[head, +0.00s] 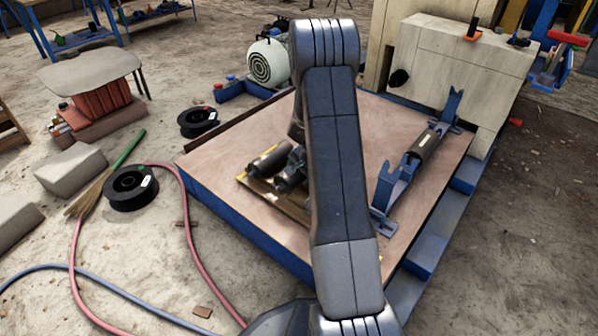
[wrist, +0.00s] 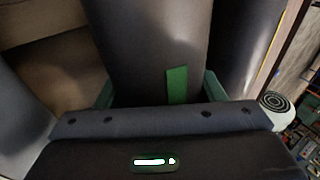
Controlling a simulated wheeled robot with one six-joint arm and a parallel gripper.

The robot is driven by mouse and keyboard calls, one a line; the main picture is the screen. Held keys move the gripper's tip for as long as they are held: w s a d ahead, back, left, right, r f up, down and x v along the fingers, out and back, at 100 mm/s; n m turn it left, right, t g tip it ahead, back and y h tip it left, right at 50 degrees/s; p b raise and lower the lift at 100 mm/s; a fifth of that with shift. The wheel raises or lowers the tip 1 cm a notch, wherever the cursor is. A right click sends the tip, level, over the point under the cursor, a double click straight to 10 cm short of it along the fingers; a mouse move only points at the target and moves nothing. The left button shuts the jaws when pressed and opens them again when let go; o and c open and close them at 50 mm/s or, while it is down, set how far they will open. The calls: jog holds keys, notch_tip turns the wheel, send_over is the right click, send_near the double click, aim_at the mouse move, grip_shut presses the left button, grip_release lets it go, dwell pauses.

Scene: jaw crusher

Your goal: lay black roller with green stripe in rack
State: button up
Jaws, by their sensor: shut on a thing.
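The black roller with the green stripe (wrist: 150,45) fills the middle of the wrist view, its green mark (wrist: 177,85) facing the camera. My gripper (wrist: 158,92) is shut on it, with a teal finger pad on each side. Other dark rollers lie close on both sides in that view. In the head view my gripper (head: 295,168) is mostly hidden behind my arm, over a yellow-edged wooden pallet (head: 285,205) with dark rollers (head: 270,160). The blue rack (head: 384,185), with upright forked ends, stands at the right; a dark roller with a brownish band (head: 425,145) lies in it.
The pallet and rack are on a wide brown-topped platform (head: 225,165) with blue sides. A pale machine block (head: 455,70) rises behind the rack. A motor (head: 268,62) stands behind the platform. Hoses, black spools (head: 130,187) and a broom lie on the ground at left.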

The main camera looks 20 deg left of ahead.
jog(key=o, duration=1.7)
jog(key=shift+s, duration=0.1)
jog(key=shift+s+d+f, duration=0.1)
jog(key=shift+d+f, duration=0.05)
jog(key=shift+f, duration=0.1)
jog(key=shift+r, duration=0.1)
jog(key=p+v, duration=0.2)
jog(key=v, duration=0.5)
jog(key=p+v, duration=0.3)
jog(key=v, duration=0.4)
jog(key=shift+w+r, duration=0.15)
jog(key=shift+w, duration=0.05)
jog(key=shift+a, duration=0.2)
jog(key=b+x, duration=0.4)
jog(key=x, duration=0.6)
jog(key=shift+f, duration=0.4)
jog(key=shift+x, duration=0.9)
jog(key=shift+w+a+r, duration=0.1)
